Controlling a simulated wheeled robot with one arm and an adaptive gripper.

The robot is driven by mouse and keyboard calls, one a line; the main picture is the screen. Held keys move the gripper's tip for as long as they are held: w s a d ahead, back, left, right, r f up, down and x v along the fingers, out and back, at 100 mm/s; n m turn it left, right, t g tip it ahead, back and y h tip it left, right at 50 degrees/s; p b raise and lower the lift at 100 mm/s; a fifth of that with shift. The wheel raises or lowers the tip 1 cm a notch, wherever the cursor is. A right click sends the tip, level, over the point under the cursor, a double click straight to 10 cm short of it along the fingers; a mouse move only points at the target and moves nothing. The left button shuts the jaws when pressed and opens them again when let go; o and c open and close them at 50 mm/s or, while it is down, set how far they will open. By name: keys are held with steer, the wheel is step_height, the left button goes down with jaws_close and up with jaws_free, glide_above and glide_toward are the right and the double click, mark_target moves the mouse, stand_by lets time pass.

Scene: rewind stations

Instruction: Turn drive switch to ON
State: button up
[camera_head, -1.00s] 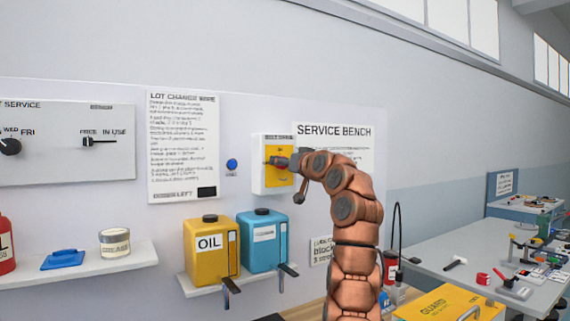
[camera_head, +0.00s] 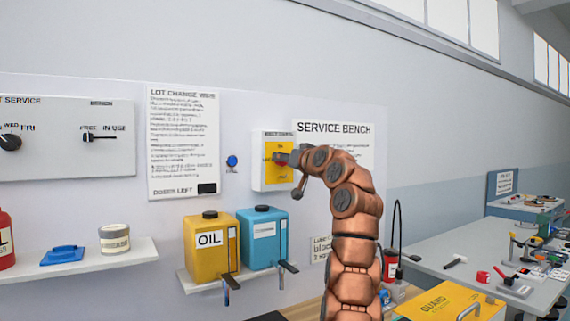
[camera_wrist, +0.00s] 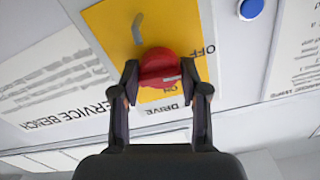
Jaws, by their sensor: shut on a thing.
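The drive switch is a red round knob (camera_wrist: 160,66) on a yellow plate (camera_wrist: 112,22), labelled DRIVE, with ON and OFF marks. In the wrist view the labels appear upside down. ON is by the knob's lower edge and OFF is to its right. A pale mark on the knob lies at its lower right; I cannot tell its exact setting. My gripper (camera_wrist: 160,82) has one finger on each side of the knob and is shut on it. In the head view my gripper (camera_head: 291,158) is at the white switch box (camera_head: 258,178) and hides part of the plate.
A blue button (camera_head: 232,161) is left of the switch box. A yellow OIL can (camera_head: 205,262) and a blue can (camera_head: 262,252) stand on a shelf below. A text sheet (camera_head: 183,130) and the SERVICE BENCH sign (camera_head: 345,129) flank the box.

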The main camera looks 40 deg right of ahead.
steer(key=shift+f+m+b, duration=0.1)
steer(key=shift+m+b, duration=0.35)
steer(key=shift+m, duration=0.05)
steer(key=shift+a+m, duration=0.1)
steer(key=shift+m, duration=0.2)
steer(key=shift+r+m, duration=0.2)
steer(key=shift+m, duration=0.6)
steer(key=shift+r+m+p, duration=0.15)
steer(key=shift+m+p, duration=0.85)
steer(key=shift+m, duration=0.7)
steer(key=m+p, duration=0.4)
steer(key=p, duration=0.1)
steer(key=shift+r+m, duration=0.1)
steer(key=shift+m, duration=0.3)
steer(key=m+p, duration=0.4)
steer(key=p, duration=0.1)
steer(key=shift+f, duration=0.2)
steer(key=shift+f+m+p, duration=0.2)
steer(key=shift+m+p, duration=0.6)
steer(key=shift+m, duration=0.1)
steer(key=shift+f, duration=0.1)
